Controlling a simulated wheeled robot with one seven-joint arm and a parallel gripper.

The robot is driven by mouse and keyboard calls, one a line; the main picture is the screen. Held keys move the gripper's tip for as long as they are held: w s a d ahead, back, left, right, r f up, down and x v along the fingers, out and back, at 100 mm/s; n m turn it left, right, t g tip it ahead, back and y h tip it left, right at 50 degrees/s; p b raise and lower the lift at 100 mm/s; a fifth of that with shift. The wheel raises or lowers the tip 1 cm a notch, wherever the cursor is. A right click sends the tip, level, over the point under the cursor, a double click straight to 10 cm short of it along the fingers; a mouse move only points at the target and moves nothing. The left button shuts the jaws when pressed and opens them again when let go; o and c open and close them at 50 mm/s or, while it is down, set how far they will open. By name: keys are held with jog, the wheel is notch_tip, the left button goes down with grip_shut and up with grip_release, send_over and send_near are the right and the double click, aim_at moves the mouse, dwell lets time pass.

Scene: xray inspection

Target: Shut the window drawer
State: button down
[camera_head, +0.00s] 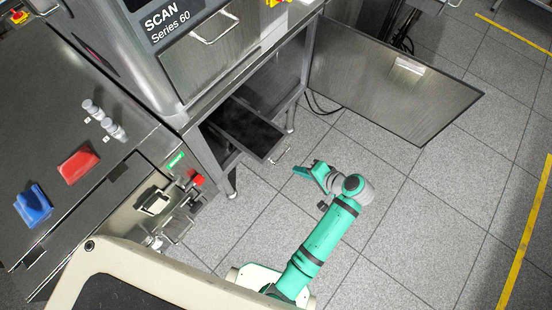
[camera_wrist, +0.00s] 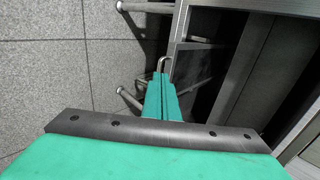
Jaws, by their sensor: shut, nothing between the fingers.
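A dark, flat drawer (camera_head: 247,128) is pulled out from the lower opening of the scanner, and I take it as the window drawer. Its metal handle (camera_head: 281,157) is on the outer end, facing my arm. My green gripper (camera_head: 301,172) is just in front of the handle, to its lower right, shut and empty. In the wrist view the shut fingers (camera_wrist: 160,85) point toward the handle (camera_wrist: 163,65), with the dark drawer (camera_wrist: 195,66) behind it. Whether the fingertips touch the handle cannot be told.
A metal door panel (camera_head: 395,92) stands swung open to the right of the scanner. The scanner's leg (camera_head: 231,184) stands left of the drawer. The tiled floor around my arm is clear.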

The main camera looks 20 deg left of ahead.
send_near(269, 157)
jog(key=f, duration=0.3)
jog(key=shift+s+d+f, duration=0.15)
jog(key=shift+d+f, duration=0.1)
jog(key=shift+d, duration=0.1)
jog(key=a, duration=0.1)
jog(key=w+a, duration=0.1)
jog(key=a, duration=0.1)
jog(key=shift+f, duration=0.25)
jog(key=shift+w+a, duration=0.3)
jog(key=shift+a, duration=0.35)
jog(key=shift+w, duration=0.1)
